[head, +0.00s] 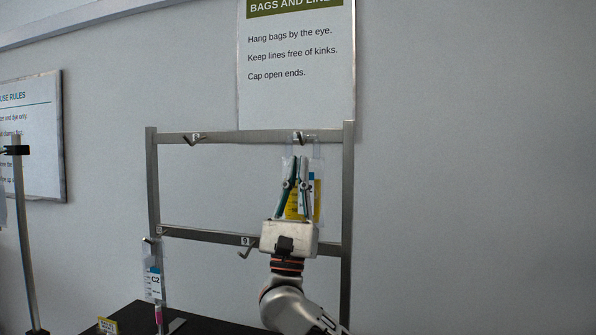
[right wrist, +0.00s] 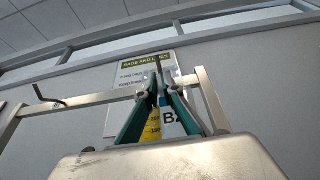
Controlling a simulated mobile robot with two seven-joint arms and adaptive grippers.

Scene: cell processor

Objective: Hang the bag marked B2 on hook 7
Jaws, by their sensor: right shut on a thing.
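The bag marked B2 (head: 318,205) is clear with yellow contents and a white and blue label. It hangs upright in front of the rack's upper right, and its B2 mark shows in the right wrist view (right wrist: 171,117). My right gripper (head: 299,160) is shut on the bag near its top. The fingers also show in the right wrist view (right wrist: 160,80). The upper right hook (head: 299,137) is just above the fingertips. Its number is too small to read. Whether the bag's eye is around this hook cannot be told. My left gripper is not in view.
The metal rack (head: 348,200) has another upper hook (head: 194,139) at left and a lower hook (head: 245,252) marked 9. A bag marked C2 (head: 153,284) hangs at lower left. A dark table (head: 205,325) lies below. A stand (head: 24,230) is at far left.

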